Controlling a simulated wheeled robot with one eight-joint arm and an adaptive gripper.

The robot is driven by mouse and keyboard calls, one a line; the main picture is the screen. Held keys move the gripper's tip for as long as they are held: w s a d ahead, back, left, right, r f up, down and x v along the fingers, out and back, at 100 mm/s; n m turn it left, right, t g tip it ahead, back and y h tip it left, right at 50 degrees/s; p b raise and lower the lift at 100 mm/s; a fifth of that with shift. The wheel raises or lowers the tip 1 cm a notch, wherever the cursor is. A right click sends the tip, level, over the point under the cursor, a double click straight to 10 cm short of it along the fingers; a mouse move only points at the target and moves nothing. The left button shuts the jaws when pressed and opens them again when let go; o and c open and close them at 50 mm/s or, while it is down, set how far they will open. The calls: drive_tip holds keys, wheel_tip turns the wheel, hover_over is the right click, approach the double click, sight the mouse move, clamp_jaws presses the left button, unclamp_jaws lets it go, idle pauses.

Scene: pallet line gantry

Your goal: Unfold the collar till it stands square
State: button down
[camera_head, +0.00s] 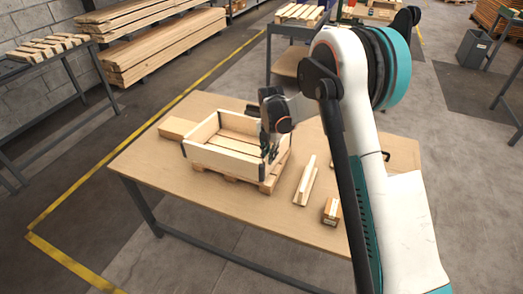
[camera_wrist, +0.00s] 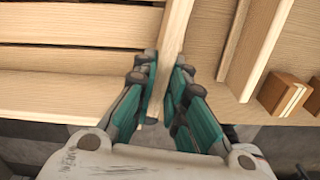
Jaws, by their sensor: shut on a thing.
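The collar (camera_head: 222,163) is a pale wooden frame with dark corner hinges. In the head view it stands opened out into a four-sided shape on a small slatted pallet (camera_head: 240,179) on the table. My gripper (camera_head: 268,150) is at the collar's right end, and my arm partly hides that end. In the wrist view my gripper (camera_wrist: 165,75) is shut on a narrow upright board of the collar (camera_wrist: 176,32), one finger on each side. Pallet slats (camera_wrist: 75,28) show left of that board. I cannot tell whether the corners are exactly square.
The table (camera_head: 235,200) also bears a flat wooden block (camera_head: 177,128) at the left, a long wooden piece (camera_head: 305,184) and a small block (camera_head: 332,210) at the right. The table's front left is clear. Stacked lumber (camera_head: 160,45) stands behind.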

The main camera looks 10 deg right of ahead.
drive_tip(key=shift+s+d+n, duration=0.35)
drive_tip(key=shift+d+n, duration=0.1)
drive_tip(key=shift+d, duration=0.15)
drive_tip(key=shift+s+d+n, duration=0.35)
drive_tip(key=shift+d+n, duration=0.1)
drive_tip(key=shift+d, duration=0.15)
drive_tip(key=c, duration=1.6)
unclamp_jaws()
drive_tip(key=shift+d, duration=0.15)
wheel_tip(320, 180, up, 12)
